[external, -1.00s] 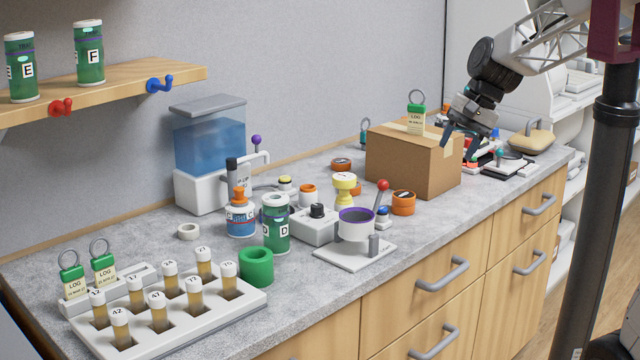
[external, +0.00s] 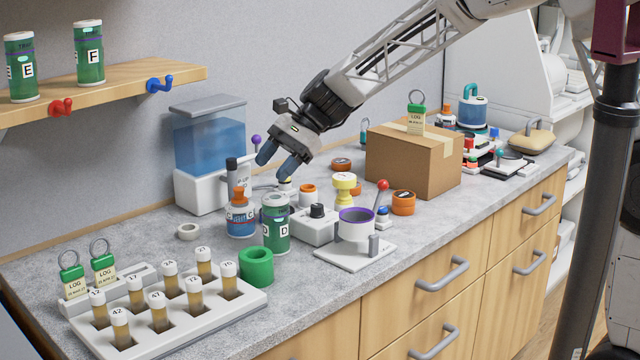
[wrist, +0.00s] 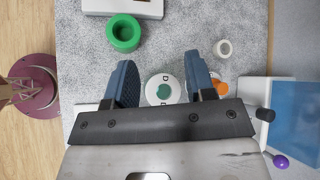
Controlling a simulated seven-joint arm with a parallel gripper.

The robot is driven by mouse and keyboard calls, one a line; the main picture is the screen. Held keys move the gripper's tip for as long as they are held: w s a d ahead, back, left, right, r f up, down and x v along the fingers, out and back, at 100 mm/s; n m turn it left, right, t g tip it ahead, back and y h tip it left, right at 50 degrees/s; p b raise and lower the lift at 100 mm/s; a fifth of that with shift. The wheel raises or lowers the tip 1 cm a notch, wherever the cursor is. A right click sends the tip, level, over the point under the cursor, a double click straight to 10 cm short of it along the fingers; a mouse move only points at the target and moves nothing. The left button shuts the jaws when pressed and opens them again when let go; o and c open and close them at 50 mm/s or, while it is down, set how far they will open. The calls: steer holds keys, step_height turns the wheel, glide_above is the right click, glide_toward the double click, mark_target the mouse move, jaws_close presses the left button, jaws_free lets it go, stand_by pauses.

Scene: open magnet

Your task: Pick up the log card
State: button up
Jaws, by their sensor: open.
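Two log cards with green tops and metal rings stand in a white holder at the front left in the external view: one log card (external: 73,280) and another log card (external: 104,270) beside it. A third log card (external: 416,118) stands at the top of a cardboard box. My gripper (external: 276,163) is open and empty, high above the bench near the water tank and the bottles. In the wrist view, my gripper (wrist: 160,85) has its fingers spread above the green D canister (wrist: 163,90). No log card can be made out in the wrist view.
The green D canister, an orange-topped bottle (external: 240,215) and a water tank (external: 208,140) stand below and beside my gripper. A rack (external: 180,325) of several capped tubes lies at the front left. A green ring (external: 257,266) sits between rack and canister.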

steer(key=s+a+f+m+g, duration=0.1)
steer(key=s+a+f, duration=0.1)
steer(key=a, duration=0.5)
steer(key=s+a+f+g, duration=0.1)
steer(key=s+a+f, duration=0.1)
steer(key=a, duration=0.5)
steer(key=m+g+y, duration=0.1)
steer(key=m+g, duration=0.1)
glide_toward(102, 256)
steer(key=shift+s+a+f, duration=0.35)
steer(key=shift+s+f, duration=0.05)
steer(key=shift+f, duration=0.2)
steer(key=shift+s+a+f, duration=0.35)
steer(key=shift+a+f, duration=0.05)
steer(key=shift+f, duration=0.15)
steer(key=shift+x, duration=1.25)
steer(key=shift+s, duration=0.1)
steer(key=shift+x, duration=2.55)
steer(key=shift+r, duration=0.15)
jaws_close()
